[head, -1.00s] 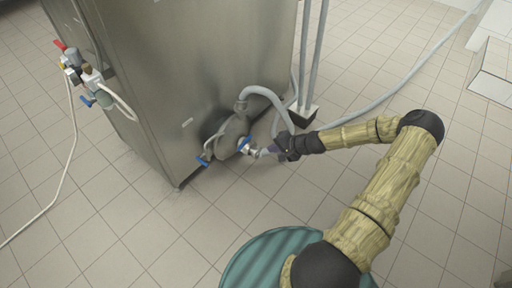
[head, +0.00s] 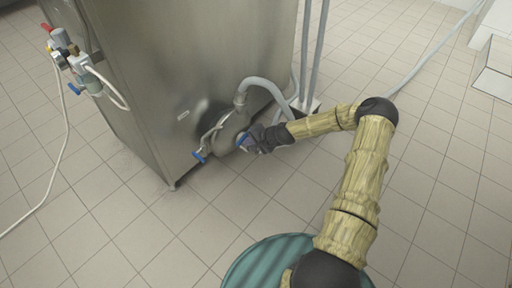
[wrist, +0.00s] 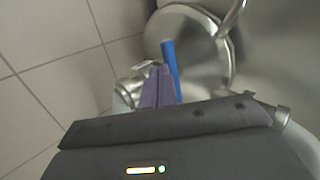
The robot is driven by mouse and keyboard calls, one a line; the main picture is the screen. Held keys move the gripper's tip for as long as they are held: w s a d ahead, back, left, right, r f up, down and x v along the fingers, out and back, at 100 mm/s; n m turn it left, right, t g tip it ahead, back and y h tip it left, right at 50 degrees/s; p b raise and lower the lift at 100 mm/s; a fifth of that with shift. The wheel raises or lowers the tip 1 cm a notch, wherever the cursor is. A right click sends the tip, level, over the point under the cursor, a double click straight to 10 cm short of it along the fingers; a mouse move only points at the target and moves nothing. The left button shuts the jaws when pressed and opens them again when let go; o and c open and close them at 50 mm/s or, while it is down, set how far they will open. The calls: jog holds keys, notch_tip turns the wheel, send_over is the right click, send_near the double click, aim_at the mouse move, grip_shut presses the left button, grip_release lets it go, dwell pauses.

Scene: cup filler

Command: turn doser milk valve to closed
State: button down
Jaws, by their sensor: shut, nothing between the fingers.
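A blue valve handle (head: 243,139) sits on the pipework low on the steel machine (head: 200,70). It also shows in the wrist view as an upright blue bar (wrist: 170,68). My gripper (head: 248,145) is at this handle, and its body partly hides the valve. In the wrist view the purple fingers of my gripper (wrist: 158,76) are shut together just left of the bar, close beside it or touching; I cannot tell which. Nothing shows between them. A second blue handle (head: 199,156) sits lower left on the same pipework. No label shows which is the milk valve.
A grey hose (head: 262,83) curves from the pipework toward upright grey pipes (head: 315,55) on the right. Another valve group (head: 75,65) with red and blue handles is on the machine's left side. The tiled floor (head: 130,235) in front is mostly clear.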

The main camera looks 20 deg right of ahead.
jog(key=shift+w+a+r, duration=0.1)
jog(key=shift+a, duration=0.05)
jog(key=p, duration=0.1)
jog(key=a+m+p, duration=0.1)
jog(key=shift+w+r+t+h+p, duration=0.2)
jog(key=shift+w+t+h+p, duration=0.1)
jog(key=shift+w, duration=0.05)
jog(key=shift+w+a, duration=0.15)
dwell(0.3)
jog(key=s+d+r+p, duration=0.6)
jog(key=s+d, duration=0.1)
jog(key=s, duration=0.3)
dwell(0.5)
